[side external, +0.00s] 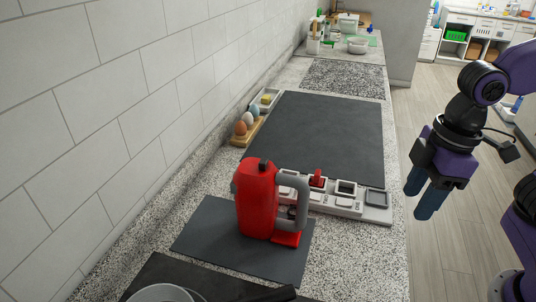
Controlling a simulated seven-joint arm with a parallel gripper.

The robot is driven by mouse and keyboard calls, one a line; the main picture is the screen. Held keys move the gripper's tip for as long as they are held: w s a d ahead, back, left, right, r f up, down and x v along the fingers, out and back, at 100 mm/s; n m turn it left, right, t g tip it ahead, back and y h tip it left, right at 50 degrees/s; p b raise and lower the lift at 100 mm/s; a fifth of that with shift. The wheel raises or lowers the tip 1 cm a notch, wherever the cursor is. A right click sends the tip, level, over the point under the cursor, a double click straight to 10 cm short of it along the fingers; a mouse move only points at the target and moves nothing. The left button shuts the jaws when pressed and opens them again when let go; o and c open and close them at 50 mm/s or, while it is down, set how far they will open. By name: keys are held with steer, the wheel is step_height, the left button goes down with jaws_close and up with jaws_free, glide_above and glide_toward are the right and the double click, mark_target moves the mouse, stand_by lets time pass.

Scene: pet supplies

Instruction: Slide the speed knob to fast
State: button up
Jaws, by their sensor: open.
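A red appliance with a grey handle (257,200) stands upright on a dark mat at the counter's near part; it looks like a hand mixer. A small black piece (264,164) sits on its top. I cannot tell whether this is the speed knob, and no speed marks can be read. My gripper (421,203) has blue fingers pointing down. It is open and empty, over the counter's right edge or the floor beside it, well to the right of the red appliance and apart from it.
A grey panel with several compartments and a red piece (317,178) lies behind the appliance. Eggs stand in a wooden holder (247,131) by the tiled wall. A large dark mat (325,130) is bare. A metal bowl (160,293) is at the near edge.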

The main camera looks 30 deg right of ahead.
steer(key=w+a+r+m+t+y, duration=0.1)
steer(key=w+a+r, duration=0.7)
steer(key=w, duration=0.1)
steer(key=m+t+y, duration=0.1)
steer(key=m, duration=0.1)
glide_toward(265, 161)
steer(key=x, duration=0.8)
steer(key=shift+f, duration=0.15)
